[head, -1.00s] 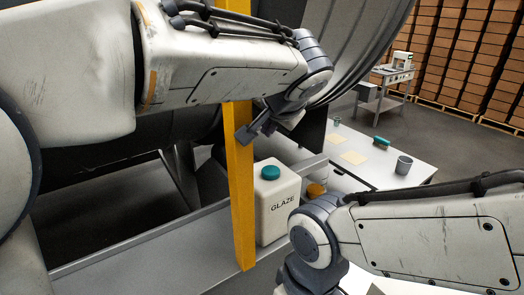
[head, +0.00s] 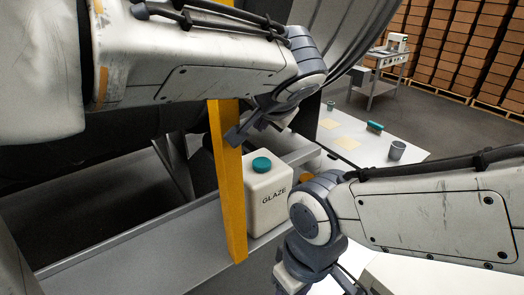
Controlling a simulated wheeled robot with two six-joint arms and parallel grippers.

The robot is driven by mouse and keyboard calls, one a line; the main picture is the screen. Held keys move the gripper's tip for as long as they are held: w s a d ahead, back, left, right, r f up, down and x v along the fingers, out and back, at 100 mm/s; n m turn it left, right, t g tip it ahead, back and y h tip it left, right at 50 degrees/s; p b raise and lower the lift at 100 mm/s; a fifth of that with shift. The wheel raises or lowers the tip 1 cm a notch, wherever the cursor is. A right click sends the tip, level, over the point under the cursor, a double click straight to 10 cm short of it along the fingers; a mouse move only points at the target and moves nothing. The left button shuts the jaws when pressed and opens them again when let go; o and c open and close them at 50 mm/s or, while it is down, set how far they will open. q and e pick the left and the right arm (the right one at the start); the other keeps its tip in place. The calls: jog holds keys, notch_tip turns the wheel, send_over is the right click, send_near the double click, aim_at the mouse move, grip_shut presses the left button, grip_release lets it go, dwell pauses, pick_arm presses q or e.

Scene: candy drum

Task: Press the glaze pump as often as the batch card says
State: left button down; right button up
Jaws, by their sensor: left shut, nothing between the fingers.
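The white glaze container (head: 268,205), marked GLAZE, stands upright on a grey ledge. Its round teal top (head: 262,164) faces up; I cannot tell whether this is the pump or a cap. My left gripper (head: 234,136) is shut and empty, above and slightly left of the teal top, apart from it. It is beside the yellow post. My right arm comes in from the right, in front of the container; its gripper (head: 298,277) shows only partly at the bottom edge, and its fingertips are hidden. I see no readable batch card.
A yellow post (head: 231,200) stands close to the container's left side. An orange-capped item is mostly hidden behind my right arm. A white table (head: 358,172) behind holds a grey cup (head: 396,151), a teal brush-like item (head: 375,127) and pale sheets (head: 347,142).

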pick_arm(q)
jog(key=b, duration=0.4)
send_over(262, 165)
notch_tip(262, 165, down, 6)
jog(key=shift+r, duration=0.25)
jog(key=shift+f+b, duration=0.3)
jog(key=shift+f, duration=0.1)
jog(key=shift+f, duration=0.1)
dwell(1.1)
jog(key=shift+f+b, duration=0.35)
jog(key=shift+b, duration=0.25)
jog(key=shift+f+b, duration=0.55)
jog(key=shift+b, duration=0.1)
dwell(0.5)
jog(key=shift+r, duration=0.1)
jog(key=shift+r+p, duration=0.65)
jog(key=shift+r, duration=0.25)
jog(key=shift+r, duration=0.1)
